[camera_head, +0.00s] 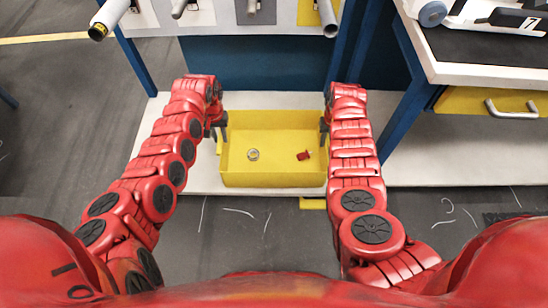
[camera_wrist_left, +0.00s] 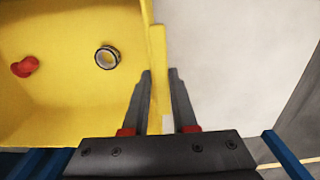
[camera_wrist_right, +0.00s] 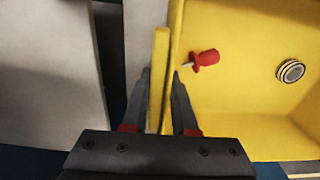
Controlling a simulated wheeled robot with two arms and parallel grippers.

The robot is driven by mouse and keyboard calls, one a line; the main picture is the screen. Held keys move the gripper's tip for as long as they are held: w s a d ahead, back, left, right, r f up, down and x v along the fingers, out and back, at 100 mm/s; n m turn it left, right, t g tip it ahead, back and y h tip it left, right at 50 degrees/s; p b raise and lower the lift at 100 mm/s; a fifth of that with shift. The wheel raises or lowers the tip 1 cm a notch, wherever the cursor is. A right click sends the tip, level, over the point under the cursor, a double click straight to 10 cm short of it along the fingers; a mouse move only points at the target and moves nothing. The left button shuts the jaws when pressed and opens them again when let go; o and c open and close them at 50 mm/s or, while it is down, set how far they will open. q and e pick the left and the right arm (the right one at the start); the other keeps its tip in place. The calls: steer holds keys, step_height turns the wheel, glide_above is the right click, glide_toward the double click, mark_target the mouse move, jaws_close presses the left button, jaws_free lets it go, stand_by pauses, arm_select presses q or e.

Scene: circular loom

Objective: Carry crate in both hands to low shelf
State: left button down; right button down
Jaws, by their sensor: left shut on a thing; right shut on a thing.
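The yellow crate (camera_head: 272,178) is between my two arms, over the white low shelf (camera_head: 180,185). I cannot tell whether it rests on the shelf or hangs just above it. It looks level and holds a metal ring (camera_head: 253,154) and a small red-handled tool (camera_head: 304,155). My left gripper (camera_head: 222,124) is shut on the crate's left side handle; in the left wrist view its fingers (camera_wrist_left: 160,76) straddle that yellow strip. My right gripper (camera_head: 325,124) is shut on the right side handle, and its fingers (camera_wrist_right: 160,76) straddle it in the right wrist view.
Blue posts (camera_head: 348,45) frame the shelf. A panel with grey pipes (camera_head: 327,18) overhangs behind the crate. A workbench (camera_head: 475,75) with a yellow drawer (camera_head: 470,102) stands at the right. Bare shelf shows on both sides of the crate, and grey floor lies in front.

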arm_select(q)
steer(key=shift+r, duration=0.15)
arm_select(e)
steer(key=shift+r, duration=0.15)
stand_by(0.4)
